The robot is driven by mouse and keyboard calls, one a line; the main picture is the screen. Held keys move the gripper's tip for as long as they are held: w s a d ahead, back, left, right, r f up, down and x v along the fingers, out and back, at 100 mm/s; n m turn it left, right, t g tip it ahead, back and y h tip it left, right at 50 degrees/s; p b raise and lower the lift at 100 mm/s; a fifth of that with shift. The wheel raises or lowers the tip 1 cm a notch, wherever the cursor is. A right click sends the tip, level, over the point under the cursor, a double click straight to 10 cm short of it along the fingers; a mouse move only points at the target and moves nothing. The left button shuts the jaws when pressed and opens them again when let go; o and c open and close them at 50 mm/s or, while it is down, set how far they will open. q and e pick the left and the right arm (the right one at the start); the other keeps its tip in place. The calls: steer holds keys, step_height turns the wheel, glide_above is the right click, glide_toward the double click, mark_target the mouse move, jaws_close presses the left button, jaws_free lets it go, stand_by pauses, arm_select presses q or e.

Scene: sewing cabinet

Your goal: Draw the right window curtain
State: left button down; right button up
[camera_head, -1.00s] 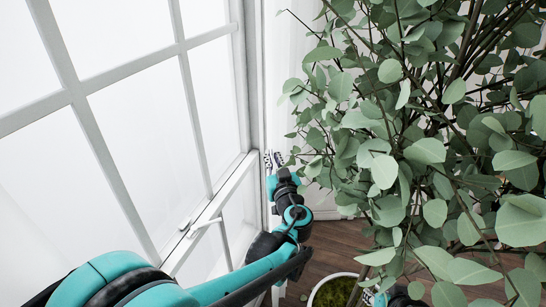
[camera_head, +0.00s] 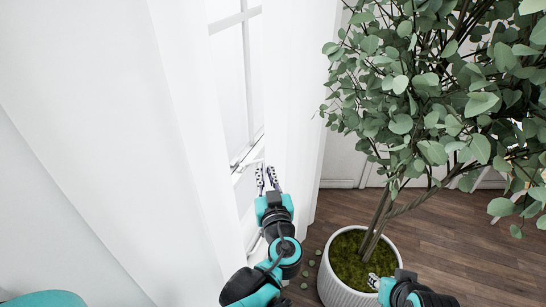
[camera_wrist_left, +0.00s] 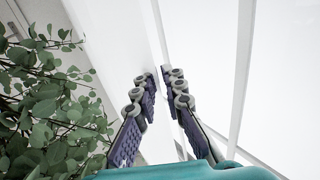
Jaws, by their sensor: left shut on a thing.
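The right window curtain (camera_head: 292,105) is a white cloth hanging beside the window, between the panes and the plant. My left gripper (camera_head: 267,178) is at its edge at lower middle height, shut on the cloth. In the left wrist view, the two fingers of the left gripper (camera_wrist_left: 160,82) stand close together with white curtain cloth (camera_wrist_left: 115,40) at and behind their tips; the exact grip is hard to make out. My right gripper (camera_head: 376,283) is low at the front, by the plant pot; its fingers are too small to read.
A window (camera_head: 233,90) shows between the curtain and a broad white cloth (camera_head: 90,110) filling the left. A leafy plant (camera_head: 425,80) in a white ribbed pot (camera_head: 335,291) stands right of the curtain; its leaves also show in the left wrist view (camera_wrist_left: 45,100). Wooden floor (camera_head: 455,235) is clear behind.

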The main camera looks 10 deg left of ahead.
arm_select(q)
steer(key=s+a+p, duration=0.2)
steer(key=s, duration=0.8)
steer(key=shift+s+f, duration=0.1)
steer(key=shift+s, duration=0.05)
